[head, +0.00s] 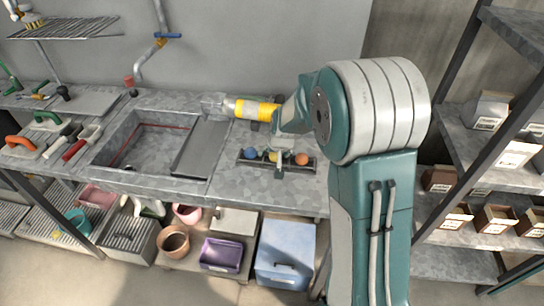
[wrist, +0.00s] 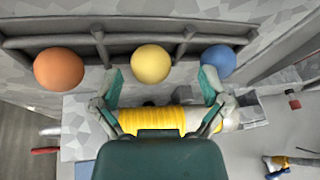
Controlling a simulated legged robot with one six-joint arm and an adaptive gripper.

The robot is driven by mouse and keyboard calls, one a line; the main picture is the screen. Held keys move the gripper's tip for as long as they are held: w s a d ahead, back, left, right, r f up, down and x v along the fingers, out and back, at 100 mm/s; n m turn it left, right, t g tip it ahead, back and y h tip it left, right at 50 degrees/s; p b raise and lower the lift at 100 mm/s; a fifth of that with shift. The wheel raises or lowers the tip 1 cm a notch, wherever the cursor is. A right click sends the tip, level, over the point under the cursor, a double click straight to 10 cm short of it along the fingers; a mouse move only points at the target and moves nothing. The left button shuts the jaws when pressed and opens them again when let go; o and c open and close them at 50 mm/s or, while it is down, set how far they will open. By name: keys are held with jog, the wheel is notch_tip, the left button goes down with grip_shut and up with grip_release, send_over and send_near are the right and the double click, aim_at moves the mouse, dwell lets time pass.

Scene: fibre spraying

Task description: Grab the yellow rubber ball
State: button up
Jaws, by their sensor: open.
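The yellow rubber ball (head: 273,156) sits in the middle of a dark rack (head: 243,163) on the counter, between a blue ball (head: 250,154) and an orange ball (head: 302,159). In the wrist view the yellow ball (wrist: 151,63) appears between my open fingertips, with a gap on each side. My gripper (wrist: 159,78) is empty. The orange ball (wrist: 58,69) is outside the left finger, and the blue ball (wrist: 218,60) is close to the right fingertip. In the head view my arm partly covers the rack, and the fingers are hard to make out.
A yellow and white cylinder (head: 255,110) is behind the rack, near my wrist. A sink (head: 135,145) and a grey panel (head: 200,150) are to the left. Bins (head: 285,250) stand under the counter. Shelves with boxes (head: 455,215) are at the right.

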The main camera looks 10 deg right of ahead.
jog(key=shift+w+f, duration=0.25)
jog(key=shift+f, duration=0.4)
jog(key=shift+w+d+f, duration=0.15)
jog(key=shift+d+f, duration=0.1)
jog(key=shift+f, duration=0.05)
jog(key=shift+d, duration=0.4)
jog(key=shift+a+f, duration=0.1)
jog(key=shift+a, duration=0.3)
jog(key=c, duration=1)
jog(key=shift+d, duration=0.1)
